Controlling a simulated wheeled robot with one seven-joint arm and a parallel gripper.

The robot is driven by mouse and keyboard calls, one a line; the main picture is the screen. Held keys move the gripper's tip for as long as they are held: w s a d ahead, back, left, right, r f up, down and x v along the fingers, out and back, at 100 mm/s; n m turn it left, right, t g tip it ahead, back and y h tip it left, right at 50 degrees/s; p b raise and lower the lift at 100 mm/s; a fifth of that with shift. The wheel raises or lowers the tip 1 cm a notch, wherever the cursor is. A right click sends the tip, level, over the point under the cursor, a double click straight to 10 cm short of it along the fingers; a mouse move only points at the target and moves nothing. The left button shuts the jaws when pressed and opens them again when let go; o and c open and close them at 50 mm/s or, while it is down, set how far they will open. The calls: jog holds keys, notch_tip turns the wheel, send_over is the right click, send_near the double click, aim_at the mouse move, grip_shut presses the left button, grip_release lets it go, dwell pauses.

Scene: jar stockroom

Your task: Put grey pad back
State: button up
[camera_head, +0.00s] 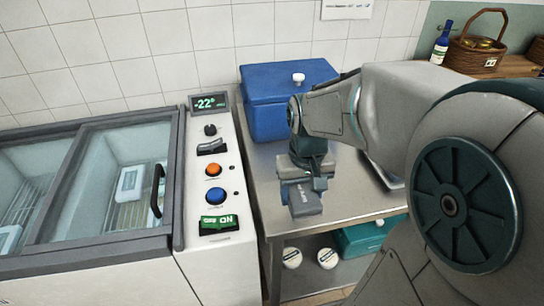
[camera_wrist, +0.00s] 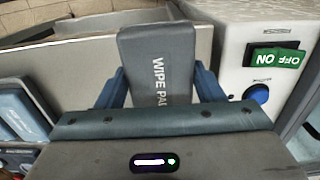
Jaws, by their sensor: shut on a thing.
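The grey pad (camera_head: 306,203), lettered "WIPE PAD", is between the two blue fingers of my gripper (camera_head: 303,188). The wrist view shows the pad (camera_wrist: 158,55) reaching out past the fingertips, with a finger on either side of it (camera_wrist: 160,88). My gripper is shut on the pad. In the head view it is over the front part of the steel table (camera_head: 268,205); the gap between pad and table top is hard to judge. The pad's near end is hidden by my gripper's body in the wrist view.
A blue box (camera_head: 270,115) with a white knob stands at the table's back. A glass-lidded freezer (camera_head: 110,180) with a control panel (camera_head: 212,190) is at left. A tray (camera_head: 385,172) lies partly behind my arm. A teal box (camera_head: 362,238) and white-lidded jars (camera_head: 327,258) are below.

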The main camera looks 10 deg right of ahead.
jog(key=w+f, duration=0.1)
jog(key=w, duration=0.1)
jog(key=w+a+f, duration=0.1)
jog(key=w+f, duration=0.1)
jog(key=w, duration=0.1)
jog(key=w+f, duration=0.1)
jog(key=w, duration=0.1)
jog(key=shift+w+a+f, duration=0.15)
jog(key=shift+a+f, duration=0.05)
jog(key=shift+f, duration=2.05)
jog(key=shift+f, duration=0.15)
jog(key=o, duration=1)
